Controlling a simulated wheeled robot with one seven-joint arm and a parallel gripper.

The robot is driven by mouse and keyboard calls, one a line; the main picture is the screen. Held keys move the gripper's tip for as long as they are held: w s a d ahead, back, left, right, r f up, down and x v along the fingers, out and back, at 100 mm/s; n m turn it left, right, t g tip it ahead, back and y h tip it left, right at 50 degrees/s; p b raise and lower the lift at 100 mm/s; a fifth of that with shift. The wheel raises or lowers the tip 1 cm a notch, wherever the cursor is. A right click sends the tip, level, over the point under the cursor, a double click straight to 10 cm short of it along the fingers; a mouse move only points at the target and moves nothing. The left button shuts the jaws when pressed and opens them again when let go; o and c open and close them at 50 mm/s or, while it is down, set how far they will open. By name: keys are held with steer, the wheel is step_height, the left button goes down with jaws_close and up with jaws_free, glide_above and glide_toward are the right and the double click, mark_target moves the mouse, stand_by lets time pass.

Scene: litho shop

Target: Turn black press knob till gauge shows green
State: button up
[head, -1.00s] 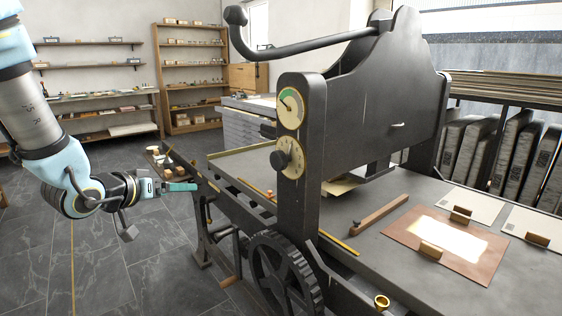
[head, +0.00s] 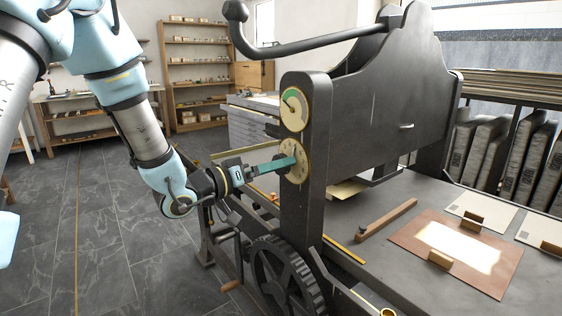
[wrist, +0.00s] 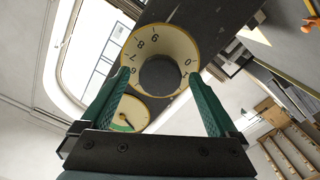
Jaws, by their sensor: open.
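The black press knob (wrist: 160,76) sits at the centre of a cream numbered dial (wrist: 188,52) on the press upright. In the wrist view my gripper (wrist: 158,77) is open, one green finger on each side of the knob, with small gaps showing. In the head view my gripper (head: 287,162) reaches the dial (head: 296,175) from the left and hides the knob. The round gauge (head: 294,108) is just above the dial, with a green arc on its upper left. Its thin needle points up and left; I cannot tell whether it is inside the green.
The press's long lever (head: 310,48) runs above the gauge. A spoked handwheel (head: 285,275) is below the dial. The press bed at right holds a copper-coloured plate (head: 420,262) and a wooden bar (head: 388,218). Open floor (head: 95,250) lies to the left.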

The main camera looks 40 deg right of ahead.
steer(key=shift+d, duration=1.1)
steer(key=c, duration=1.3)
steer(key=shift+c, duration=0.2)
steer(key=shift+f+m+b, duration=0.1)
steer(key=shift+m+b, duration=0.2)
